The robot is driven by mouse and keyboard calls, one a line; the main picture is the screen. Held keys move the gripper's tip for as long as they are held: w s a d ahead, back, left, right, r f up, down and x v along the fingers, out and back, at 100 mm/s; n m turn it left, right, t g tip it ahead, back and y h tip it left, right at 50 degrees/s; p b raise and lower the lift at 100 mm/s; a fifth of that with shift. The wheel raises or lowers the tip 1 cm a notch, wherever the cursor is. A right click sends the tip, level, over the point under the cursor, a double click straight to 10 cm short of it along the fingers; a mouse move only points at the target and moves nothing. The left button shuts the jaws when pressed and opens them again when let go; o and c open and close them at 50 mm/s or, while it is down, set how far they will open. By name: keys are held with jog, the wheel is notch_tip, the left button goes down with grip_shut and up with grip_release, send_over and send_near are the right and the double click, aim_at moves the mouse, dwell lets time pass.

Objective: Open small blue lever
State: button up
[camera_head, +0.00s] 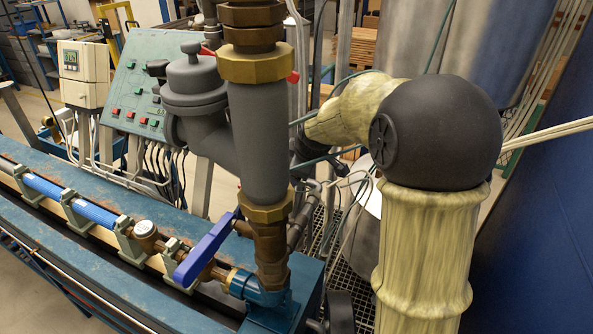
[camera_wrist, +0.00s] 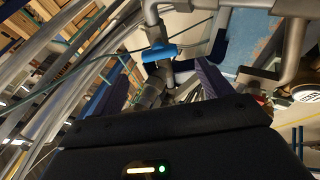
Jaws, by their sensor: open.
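A small bright blue lever-like piece (camera_wrist: 160,52) sits across a grey pipe in the wrist view, ahead of my gripper and near the top middle. My gripper (camera_wrist: 162,84) is open, with its two dark fingers apart and apparently nothing between them but the pipework behind. The blue piece appears beyond the fingertips, and no contact shows. In the head view a longer purple-blue lever (camera_head: 208,248) stands at a slant on the brown pipe by the bench end. My gripper is hidden behind the pipes there.
A thick grey vertical pipe (camera_head: 258,140) with brass nuts and a grey filter housing (camera_head: 193,90) block the head view. The blue bench (camera_head: 60,255) carries a pipe run. A green button panel (camera_head: 140,85) stands behind. Thin pipes and cables crowd the area around my gripper.

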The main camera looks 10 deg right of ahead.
jog(key=p+x, duration=0.1)
jog(key=x, duration=0.7)
